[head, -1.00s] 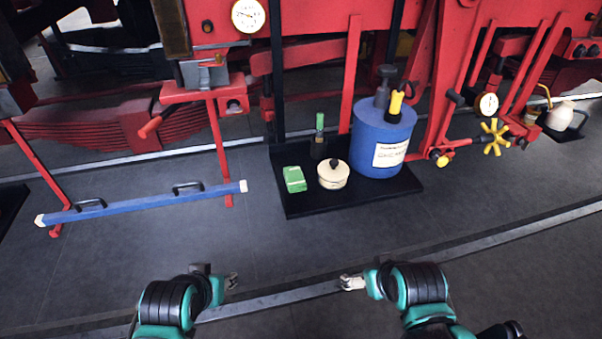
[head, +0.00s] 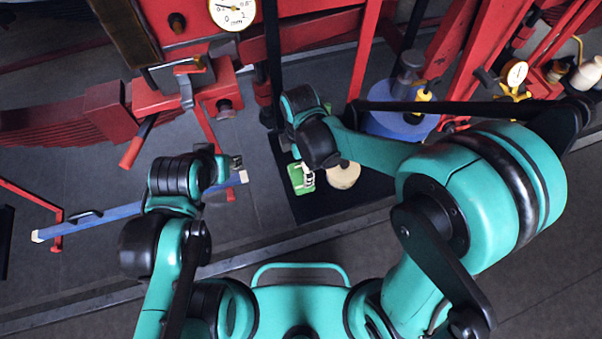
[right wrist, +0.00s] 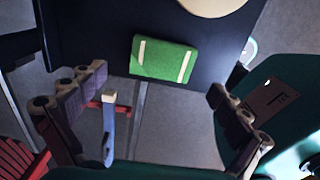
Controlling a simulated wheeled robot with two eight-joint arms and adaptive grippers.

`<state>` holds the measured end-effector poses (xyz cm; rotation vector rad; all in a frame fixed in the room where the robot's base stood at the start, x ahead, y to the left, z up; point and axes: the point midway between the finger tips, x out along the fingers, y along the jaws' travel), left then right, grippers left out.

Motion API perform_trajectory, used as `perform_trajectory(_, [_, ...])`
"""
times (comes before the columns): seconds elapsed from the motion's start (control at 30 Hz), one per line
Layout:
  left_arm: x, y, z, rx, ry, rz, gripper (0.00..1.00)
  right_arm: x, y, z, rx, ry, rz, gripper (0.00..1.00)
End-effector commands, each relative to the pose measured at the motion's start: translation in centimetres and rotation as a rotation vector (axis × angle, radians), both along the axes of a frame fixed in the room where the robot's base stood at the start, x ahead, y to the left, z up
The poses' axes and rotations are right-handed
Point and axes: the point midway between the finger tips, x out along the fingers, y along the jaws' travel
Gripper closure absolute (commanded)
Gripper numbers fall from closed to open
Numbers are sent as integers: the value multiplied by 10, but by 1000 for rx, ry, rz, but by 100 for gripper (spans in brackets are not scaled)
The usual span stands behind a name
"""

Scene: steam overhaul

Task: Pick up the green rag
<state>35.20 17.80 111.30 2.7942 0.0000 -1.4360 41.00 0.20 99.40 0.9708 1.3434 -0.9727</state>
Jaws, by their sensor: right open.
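The green rag (head: 299,186) lies folded, with pale stripes, at the left front corner of a black tray (head: 300,210). In the right wrist view the rag (right wrist: 163,60) shows whole, ahead of my right gripper (right wrist: 155,92). The fingers there are wide apart with nothing between them. In the head view my right gripper (head: 298,164) is above the rag and partly hides it. No contact with the rag shows. My left gripper (head: 236,163) is left of the tray, above the end of a blue bar; its jaws are too small to read.
A cream round tin (head: 343,176) stands right of the rag. A blue canister (head: 400,124) stands behind my right arm. Red machinery with a gauge (head: 232,12) rises behind. Floor in front of the tray is clear.

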Motion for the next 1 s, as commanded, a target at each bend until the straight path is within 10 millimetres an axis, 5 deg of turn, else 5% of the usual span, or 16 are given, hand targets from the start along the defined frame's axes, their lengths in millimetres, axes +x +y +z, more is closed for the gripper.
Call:
perform_trajectory(0.3, [0,0,-18,0,0,0,60,-4,-2,-47,1,-2,-3,0])
perform_trajectory(0.6, [0,0,-18,0,0,0,60,-5,-2,-52,1,-2,-4,0])
perform_trajectory(0.63, [0,0,-18,0,0,0,60,-5,-2,-52,1,-2,-4,3])
perform_trajectory(0.8, [0,0,-18,0,0,0,60,-5,-2,-52,1,-2,-4,47])
perform_trajectory(1.0, [0,0,-18,0,0,0,60,-5,-2,-52,1,-2,-4,48])
